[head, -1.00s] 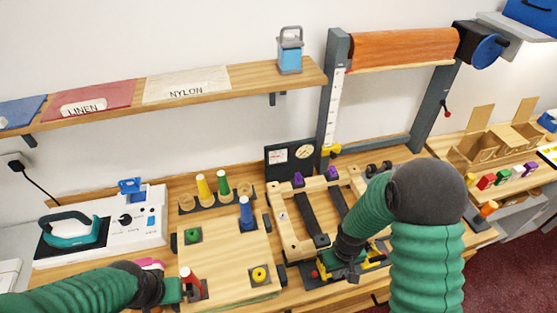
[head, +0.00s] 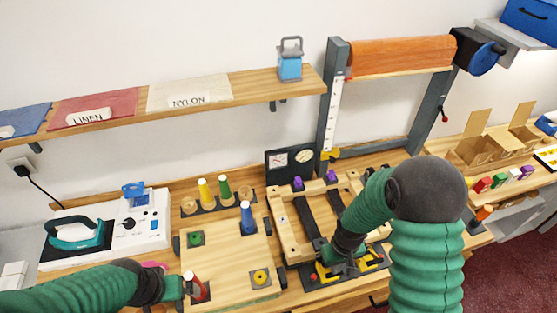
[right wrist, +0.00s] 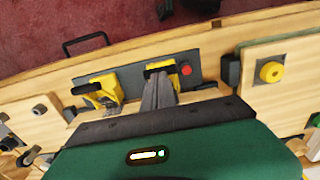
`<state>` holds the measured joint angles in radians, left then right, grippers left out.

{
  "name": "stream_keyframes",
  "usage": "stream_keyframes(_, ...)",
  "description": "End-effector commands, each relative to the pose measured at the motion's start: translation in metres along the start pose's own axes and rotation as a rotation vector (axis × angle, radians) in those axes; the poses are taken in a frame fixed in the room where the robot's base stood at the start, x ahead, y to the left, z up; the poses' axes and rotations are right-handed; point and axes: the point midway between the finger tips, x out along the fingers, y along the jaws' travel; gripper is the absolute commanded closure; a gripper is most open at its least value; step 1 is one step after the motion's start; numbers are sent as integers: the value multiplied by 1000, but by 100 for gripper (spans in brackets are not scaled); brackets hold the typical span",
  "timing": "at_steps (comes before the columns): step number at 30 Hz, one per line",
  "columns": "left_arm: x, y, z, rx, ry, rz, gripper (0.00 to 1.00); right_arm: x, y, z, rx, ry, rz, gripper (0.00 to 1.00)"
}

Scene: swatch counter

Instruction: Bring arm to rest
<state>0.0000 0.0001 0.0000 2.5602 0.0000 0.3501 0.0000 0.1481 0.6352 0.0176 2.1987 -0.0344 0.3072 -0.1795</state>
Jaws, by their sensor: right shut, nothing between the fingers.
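My right gripper (right wrist: 158,95) is shut and empty in the right wrist view, its fingertips over or beside a yellow clamp (right wrist: 160,70); I cannot tell whether they touch it. In the head view my right gripper (head: 338,266) is partly hidden by its own green arm and hangs at the front of the wooden frame with dark straps. My left gripper (head: 183,289) is at the lower left, beside a red spool (head: 196,287) on the wooden board. Its fingers are too small and covered to tell open from shut.
The peg board (head: 228,262) carries several coloured spools. A teal iron (head: 75,235) rests on a white station at left. A grey upright (head: 329,105) with an orange roll (head: 400,57) stands behind. Cardboard boxes (head: 490,150) are at right. A shelf (head: 225,97) holds swatches.

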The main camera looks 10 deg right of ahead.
Motion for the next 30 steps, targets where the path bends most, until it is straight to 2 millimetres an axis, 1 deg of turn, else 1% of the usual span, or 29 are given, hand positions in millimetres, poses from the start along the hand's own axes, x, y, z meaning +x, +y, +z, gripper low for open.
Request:
stream_keyframes(1, -13, 0, -3, 0, 0, 0, 0, -14, 0, 0, 0, 0, 0, 100)
stream_keyframes(9, -41, 0, -10, 0, 0, 0, 0, -45, 0, 0, 0, 0, 0, 100)
stream_keyframes(11, -43, 0, -10, 0, 1, 0, 0, -47, 0, 0, 0, -1, 0, 100)
stream_keyframes(17, -39, 0, -9, 0, 0, 0, 0, -44, 0, 0, 0, 0, 0, 100)
stream_keyframes(19, -29, 0, -7, 0, 1, 0, 0, -42, -2, 0, 1, 12, 3, 100)
stream_keyframes(20, -20, 0, -5, 0, 1, 0, 0, -41, -4, 0, 4, 23, 6, 100)
stream_keyframes(23, 19, 0, 4, 0, 0, 0, 0, -40, -16, 6, 20, 84, 16, 100)
stream_keyframes(24, 35, 0, 8, 0, 0, 0, 0, -40, -23, 11, 30, 113, 18, 100)
stream_keyframes(27, 66, 0, 16, 0, -1, 0, 0, -42, -37, 26, 53, 177, 17, 100)
stream_keyframes(30, 80, 0, 19, 0, -1, 0, 0, -46, -46, 39, 69, 218, 12, 100)
